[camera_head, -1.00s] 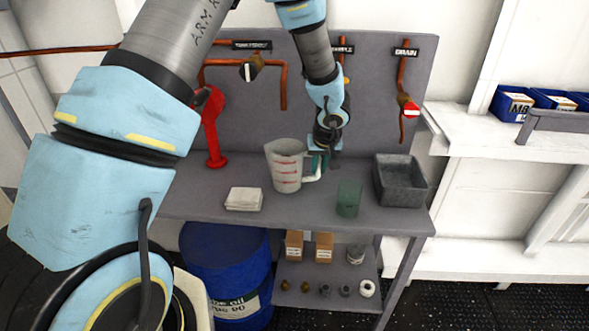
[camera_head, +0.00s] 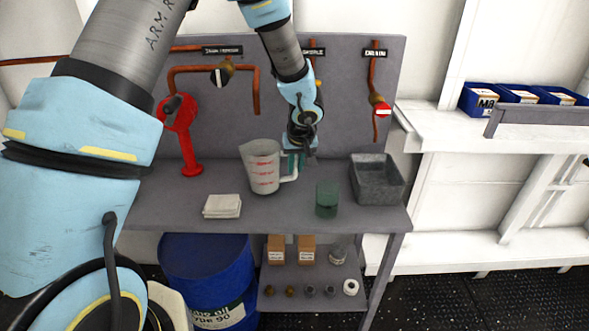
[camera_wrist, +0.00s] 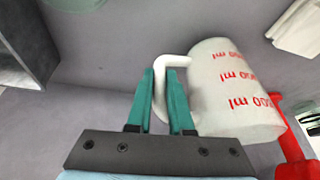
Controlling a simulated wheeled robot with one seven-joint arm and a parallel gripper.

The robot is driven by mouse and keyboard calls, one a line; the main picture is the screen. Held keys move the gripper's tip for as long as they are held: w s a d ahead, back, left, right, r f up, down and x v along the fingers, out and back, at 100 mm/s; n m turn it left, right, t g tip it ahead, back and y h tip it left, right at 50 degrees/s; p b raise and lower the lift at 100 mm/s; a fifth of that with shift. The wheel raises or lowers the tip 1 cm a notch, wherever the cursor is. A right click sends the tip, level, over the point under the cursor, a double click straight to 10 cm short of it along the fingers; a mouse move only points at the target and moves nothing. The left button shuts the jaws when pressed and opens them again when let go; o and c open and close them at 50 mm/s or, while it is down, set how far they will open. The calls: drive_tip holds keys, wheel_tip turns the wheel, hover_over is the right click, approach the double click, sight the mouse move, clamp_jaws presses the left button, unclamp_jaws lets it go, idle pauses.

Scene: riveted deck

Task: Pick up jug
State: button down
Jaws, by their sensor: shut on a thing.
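The jug (camera_head: 262,167) is white and translucent with red measuring marks, and stands upright on the grey bench. Its handle points right in the head view. In the wrist view the jug (camera_wrist: 232,90) lies to the right, with its white handle between the green fingers. My gripper (camera_wrist: 166,78) is shut on the handle. In the head view my gripper (camera_head: 294,162) is at the jug's right side, partly hidden by my wrist. I cannot tell any gap under the jug.
A folded white cloth (camera_head: 222,206) lies left of the jug. A green cup (camera_head: 327,199) and a dark grey bin (camera_head: 377,184) stand to the right. A red pipe stand (camera_head: 188,150) is behind on the left. The bench (camera_head: 275,212) is clear in front.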

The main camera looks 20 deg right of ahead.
drive_tip(key=shift+r+b, duration=0.6)
drive_tip(key=shift+r, duration=3.75)
drive_tip(key=c, duration=1.3)
unclamp_jaws()
clamp_jaws()
